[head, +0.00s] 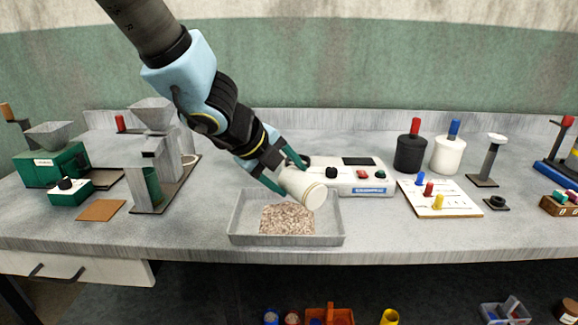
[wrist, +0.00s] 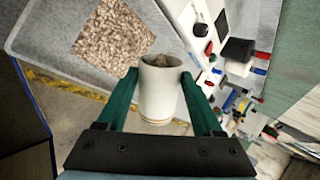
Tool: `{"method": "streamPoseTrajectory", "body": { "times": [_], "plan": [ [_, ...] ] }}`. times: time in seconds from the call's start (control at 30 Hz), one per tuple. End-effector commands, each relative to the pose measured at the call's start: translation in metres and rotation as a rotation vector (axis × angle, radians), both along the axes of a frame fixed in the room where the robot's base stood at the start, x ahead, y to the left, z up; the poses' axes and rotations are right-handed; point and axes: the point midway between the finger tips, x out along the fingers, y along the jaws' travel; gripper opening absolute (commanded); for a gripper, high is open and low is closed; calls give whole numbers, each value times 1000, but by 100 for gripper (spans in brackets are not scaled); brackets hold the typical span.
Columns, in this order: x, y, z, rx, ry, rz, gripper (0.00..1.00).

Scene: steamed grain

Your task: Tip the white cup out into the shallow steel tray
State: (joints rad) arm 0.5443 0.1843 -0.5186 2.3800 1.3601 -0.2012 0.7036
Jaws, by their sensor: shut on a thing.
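The white cup (head: 303,188) is between the two green fingers of my gripper (head: 288,177), which is shut on it. The cup is tilted far over, above the right part of the shallow steel tray (head: 335,239). In the wrist view, the cup (wrist: 160,95) shows some brown grain inside its mouth. A heap of speckled grain (head: 287,219) lies on the tray floor, and it also shows in the wrist view (wrist: 108,38). I cannot tell whether grain is falling from the cup.
A control box (head: 352,176) with knobs stands just behind and right of the tray. A white peg board (head: 440,199) lies farther right. A grey hopper machine (head: 150,165) and a tan square (head: 101,210) are at left. The bench's front edge runs close before the tray.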

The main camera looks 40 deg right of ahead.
Motion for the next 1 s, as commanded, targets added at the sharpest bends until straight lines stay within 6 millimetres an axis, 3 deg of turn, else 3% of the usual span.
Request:
{"method": "streamPoseTrajectory", "body": {
  "times": [1.0],
  "plan": [
    [14, 0, 12, -4, 306, 1, 0]
  ]
}}
